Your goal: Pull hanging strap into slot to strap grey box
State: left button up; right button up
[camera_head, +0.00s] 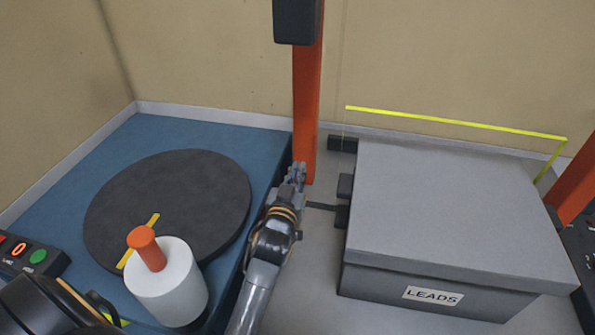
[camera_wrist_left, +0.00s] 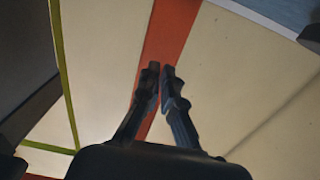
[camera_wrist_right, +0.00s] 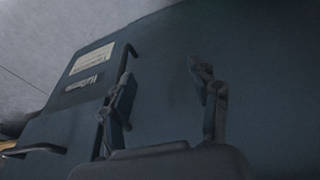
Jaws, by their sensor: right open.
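The grey box (camera_head: 450,215), labelled LEADS, stands at the right in the head view with its lid on. A thin yellow strap (camera_head: 455,123) runs in the air above the box's back edge, then bends down at the right corner. A yellow-green band also shows in the left wrist view (camera_wrist_left: 62,75). My left gripper (camera_head: 298,170) is left of the box, near the orange post, apart from the strap. Its fingertips (camera_wrist_left: 159,68) are close together, with a narrow gap and nothing seen between them. My right gripper (camera_wrist_right: 163,70) is open and empty before a dark blue surface. I cannot make out the slot.
An orange post (camera_head: 306,100) rises behind my left gripper. Dark blocks (camera_head: 342,145) sit along the box's left side. A blue table (camera_head: 150,135) at left holds a dark disc (camera_head: 170,195) and a white roll (camera_head: 170,285) with an orange knob. A button panel (camera_head: 30,255) is at far left.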

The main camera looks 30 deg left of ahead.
pick_arm(q)
jog(key=o, duration=0.3)
jog(key=shift+o, duration=0.2)
jog(key=shift+r, duration=0.1)
notch_tip(320, 180, up, 10)
jog(key=shift+f, duration=0.1)
dwell(0.5)
